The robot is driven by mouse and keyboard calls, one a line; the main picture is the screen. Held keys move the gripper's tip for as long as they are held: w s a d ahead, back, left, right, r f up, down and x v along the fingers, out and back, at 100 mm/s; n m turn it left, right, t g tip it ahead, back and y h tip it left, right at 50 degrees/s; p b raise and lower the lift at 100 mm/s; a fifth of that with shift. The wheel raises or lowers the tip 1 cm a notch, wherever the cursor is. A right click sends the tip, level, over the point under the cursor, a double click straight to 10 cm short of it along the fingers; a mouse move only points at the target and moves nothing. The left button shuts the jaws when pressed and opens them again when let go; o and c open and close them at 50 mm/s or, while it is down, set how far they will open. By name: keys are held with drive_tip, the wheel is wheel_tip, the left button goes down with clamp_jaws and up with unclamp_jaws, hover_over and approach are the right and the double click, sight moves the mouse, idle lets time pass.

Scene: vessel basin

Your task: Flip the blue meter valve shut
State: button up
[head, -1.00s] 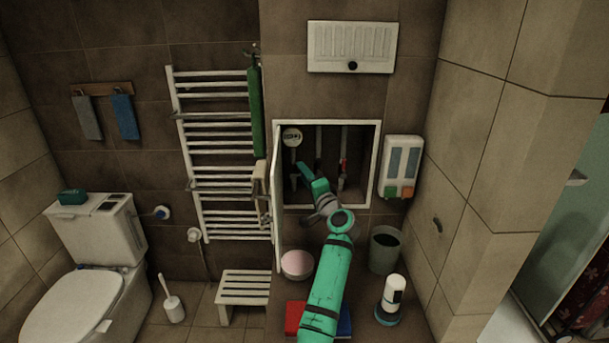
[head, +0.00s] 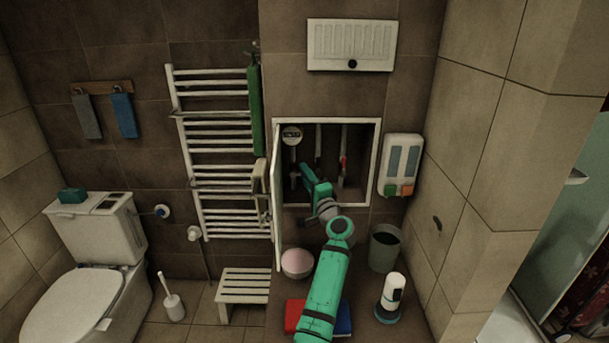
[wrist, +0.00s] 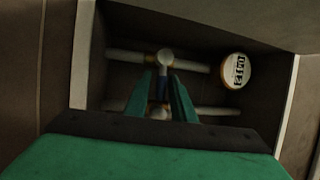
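The blue meter valve handle (wrist: 162,88) shows in the wrist view between my gripper's two green fingers. It runs crosswise from a pale fitting on the meter's pipe (wrist: 190,63). The round white meter (wrist: 237,70) is to its right there and at the cabinet's upper left in the head view (head: 292,136). My gripper (wrist: 161,76) has its fingers apart, one on each side of the handle; I cannot tell whether they touch it. In the head view my gripper (head: 305,170) reaches into the lower left of the cabinet and hides the handle.
The wall cabinet (head: 378,160) has its white door (head: 278,200) swung open on the left. A red-handled valve (head: 343,162) is on the right pipe. A dispenser (head: 402,165) hangs to the right. A bin (head: 385,248) and pink-topped bowl (head: 297,262) stand below.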

idle(0.3)
drive_tip(key=v, duration=1)
drive_tip(key=shift+s, duration=0.4)
drive_tip(key=shift+d, duration=0.1)
